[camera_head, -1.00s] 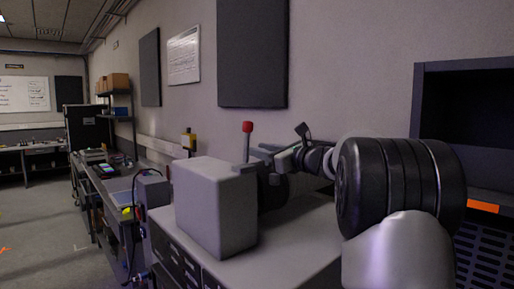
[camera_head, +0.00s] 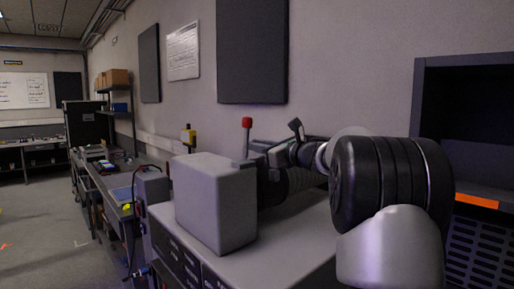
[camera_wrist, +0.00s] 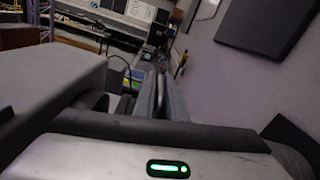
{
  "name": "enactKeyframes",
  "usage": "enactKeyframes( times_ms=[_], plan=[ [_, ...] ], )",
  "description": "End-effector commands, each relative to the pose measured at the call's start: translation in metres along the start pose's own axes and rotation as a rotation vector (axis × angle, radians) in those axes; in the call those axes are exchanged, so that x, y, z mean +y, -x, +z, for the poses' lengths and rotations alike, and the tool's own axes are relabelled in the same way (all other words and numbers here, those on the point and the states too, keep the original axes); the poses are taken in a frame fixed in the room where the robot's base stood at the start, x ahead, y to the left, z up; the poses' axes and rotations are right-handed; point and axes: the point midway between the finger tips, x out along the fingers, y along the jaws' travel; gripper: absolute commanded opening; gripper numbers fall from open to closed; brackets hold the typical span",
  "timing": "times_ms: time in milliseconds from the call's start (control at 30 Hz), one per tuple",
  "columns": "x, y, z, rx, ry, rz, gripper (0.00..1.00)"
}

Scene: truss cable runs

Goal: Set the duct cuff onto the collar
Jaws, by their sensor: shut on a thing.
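A dark ribbed duct piece, which looks like the duct cuff (camera_head: 292,184), lies just right of the grey box (camera_head: 215,205) on the bench. My gripper (camera_head: 262,148) reaches in from the right above it and appears shut on its upper edge. The box hides the cuff's left end, so I cannot see the collar or tell whether the cuff touches it. In the wrist view, my fingers (camera_wrist: 163,100) point away past the box (camera_wrist: 50,85). A strip of dark ribbing shows there between the box and my wrist.
A red-topped post (camera_head: 247,124) stands close behind the box, near my fingers. The bench top (camera_head: 285,240) is clear in front of the cuff. A dark open cabinet (camera_head: 480,130) stands at the right. A long workbench (camera_head: 110,185) runs along the wall at the left.

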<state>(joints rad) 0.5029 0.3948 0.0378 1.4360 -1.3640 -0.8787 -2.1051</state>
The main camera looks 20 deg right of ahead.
Motion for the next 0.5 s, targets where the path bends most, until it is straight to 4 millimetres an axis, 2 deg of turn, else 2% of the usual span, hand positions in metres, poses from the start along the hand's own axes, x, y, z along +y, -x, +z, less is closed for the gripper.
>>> enactKeyframes(
  times_ms=[200,500],
  plan=[
    [0.027,-0.001,0.001,-0.003,0.007,0.008,0.0],
    [0.027,0.0,0.006,-0.002,0.005,0.006,0.0]
  ],
)
